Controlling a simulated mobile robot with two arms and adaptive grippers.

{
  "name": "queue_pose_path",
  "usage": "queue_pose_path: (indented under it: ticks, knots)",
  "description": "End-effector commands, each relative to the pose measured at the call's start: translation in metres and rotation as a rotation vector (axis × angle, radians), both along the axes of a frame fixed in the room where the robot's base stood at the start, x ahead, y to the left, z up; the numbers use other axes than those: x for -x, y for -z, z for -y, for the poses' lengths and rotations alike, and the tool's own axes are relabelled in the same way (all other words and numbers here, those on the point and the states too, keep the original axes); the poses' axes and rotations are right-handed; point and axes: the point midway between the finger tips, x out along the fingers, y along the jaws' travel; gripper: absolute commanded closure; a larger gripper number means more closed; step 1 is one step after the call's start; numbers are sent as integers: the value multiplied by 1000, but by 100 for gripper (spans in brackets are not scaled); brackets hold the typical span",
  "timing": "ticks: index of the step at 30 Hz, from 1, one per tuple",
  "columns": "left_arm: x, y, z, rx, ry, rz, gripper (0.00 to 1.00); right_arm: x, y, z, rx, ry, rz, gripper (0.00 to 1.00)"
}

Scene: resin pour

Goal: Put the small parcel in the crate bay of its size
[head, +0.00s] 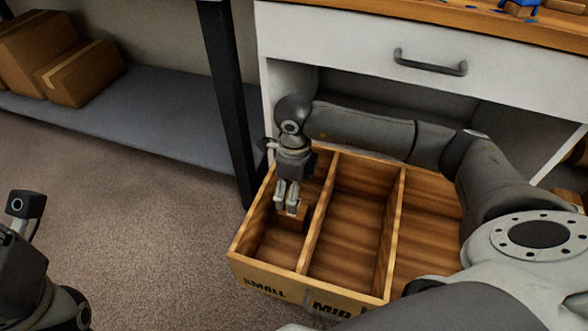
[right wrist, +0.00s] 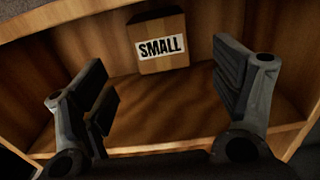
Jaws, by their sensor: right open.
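The small parcel (head: 293,221), a brown box with a white SMALL label, sits in the left bay of the wooden crate (head: 262,272). That bay's front wall is marked SMALL. In the right wrist view the parcel (right wrist: 158,40) rests on the bay floor, its label facing the camera. My right gripper (head: 286,207) reaches down into this bay over the parcel. In the right wrist view its fingers (right wrist: 172,95) are spread wide, and the parcel lies beyond them, with no visible contact. Part of my left arm shows at the left edge; its fingers are out of frame.
The bay marked MID (head: 345,240) beside it is empty; my right arm covers part of the crate farther right. A white drawer unit (head: 350,45) stands behind. A dark table leg (head: 228,100) is close to the crate's left. Brown boxes (head: 82,73) sit on a grey shelf.

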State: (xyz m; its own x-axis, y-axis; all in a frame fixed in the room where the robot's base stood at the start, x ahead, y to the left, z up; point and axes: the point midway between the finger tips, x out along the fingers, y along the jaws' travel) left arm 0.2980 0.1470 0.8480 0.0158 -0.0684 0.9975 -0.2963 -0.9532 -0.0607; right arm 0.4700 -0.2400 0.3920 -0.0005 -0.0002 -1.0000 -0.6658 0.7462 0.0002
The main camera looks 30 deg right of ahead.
Motion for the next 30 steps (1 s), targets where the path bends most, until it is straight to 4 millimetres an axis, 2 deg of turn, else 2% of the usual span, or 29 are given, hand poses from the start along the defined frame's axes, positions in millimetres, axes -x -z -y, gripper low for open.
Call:
queue_pose_path:
  ticks: [1,3,9,30]
  knots:
    - [-1,-2,0,0,1,-19,68,0,-14,0,1,-1,1,16]
    - [-2,1,-1,2,2,-34,68,0,-24,0,1,0,1,16]
    - [-1,8,-2,5,4,-62,68,0,-40,0,1,1,-1,16]
    - [-3,10,-1,1,2,-68,68,-1,-43,-1,-4,3,0,16]
